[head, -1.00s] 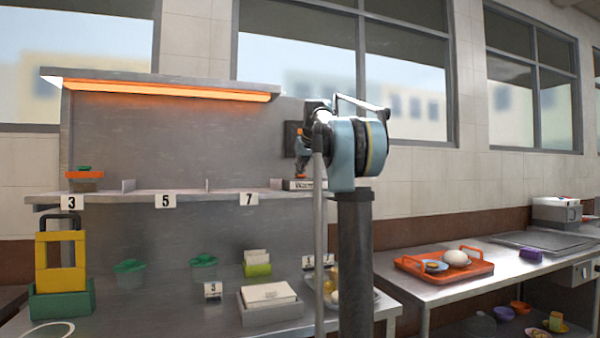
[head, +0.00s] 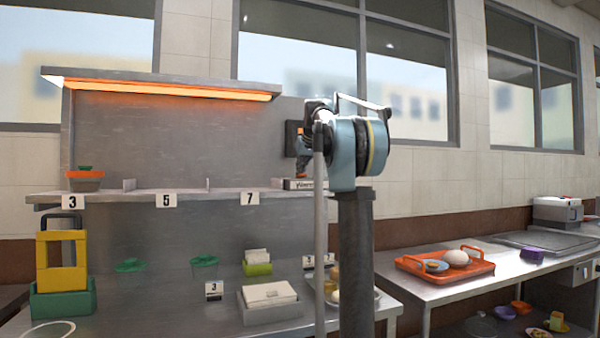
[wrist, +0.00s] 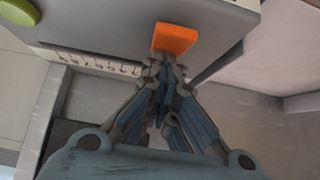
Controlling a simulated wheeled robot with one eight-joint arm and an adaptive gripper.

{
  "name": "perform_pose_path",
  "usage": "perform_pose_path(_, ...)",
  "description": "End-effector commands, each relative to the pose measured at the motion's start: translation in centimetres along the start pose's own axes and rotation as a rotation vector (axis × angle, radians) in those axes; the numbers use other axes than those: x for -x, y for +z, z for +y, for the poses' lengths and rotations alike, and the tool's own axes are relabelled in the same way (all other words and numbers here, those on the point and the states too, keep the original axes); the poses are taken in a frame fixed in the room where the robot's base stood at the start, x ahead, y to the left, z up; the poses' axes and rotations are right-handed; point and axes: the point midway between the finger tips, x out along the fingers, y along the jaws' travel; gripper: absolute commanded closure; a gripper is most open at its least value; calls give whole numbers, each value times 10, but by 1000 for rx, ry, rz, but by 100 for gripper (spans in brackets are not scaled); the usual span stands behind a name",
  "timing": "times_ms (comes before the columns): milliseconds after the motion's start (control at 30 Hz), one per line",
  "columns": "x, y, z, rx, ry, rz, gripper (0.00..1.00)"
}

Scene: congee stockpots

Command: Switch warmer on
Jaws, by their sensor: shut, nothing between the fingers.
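The warmer lamp is a strip (head: 165,91) under the top hood, glowing orange. The warmer's control box (head: 297,184), with a partly readable label, sits at the right end of the numbered shelf. In the wrist view the grey box (wrist: 110,30) carries an orange switch piece (wrist: 175,38) and a green round part (wrist: 20,12) at the upper left. My gripper (wrist: 163,85) is shut and empty, its fingertips just below the orange piece; whether they touch it is unclear. In the head view my gripper (head: 302,160) is small and partly hidden by my arm.
The shelf (head: 185,193) bears tags 3, 5 and 7 and a lidded orange bowl (head: 85,180). An orange tray (head: 440,265) is on the right counter.

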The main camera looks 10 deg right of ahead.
Motion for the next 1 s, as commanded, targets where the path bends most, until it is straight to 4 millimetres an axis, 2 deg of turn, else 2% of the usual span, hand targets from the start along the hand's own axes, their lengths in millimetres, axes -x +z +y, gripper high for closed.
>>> perform_pose_path(33,0,13,0,2,-2,-29,100)
perform_pose_path(167,5,11,0,3,0,-27,100)
perform_pose_path(267,11,2,0,3,1,-21,100)
perform_pose_path(467,28,-29,-2,2,1,-3,100)
perform_pose_path(800,96,-38,-2,0,1,-1,100)
perform_pose_path(1000,118,-42,-2,1,0,0,100)
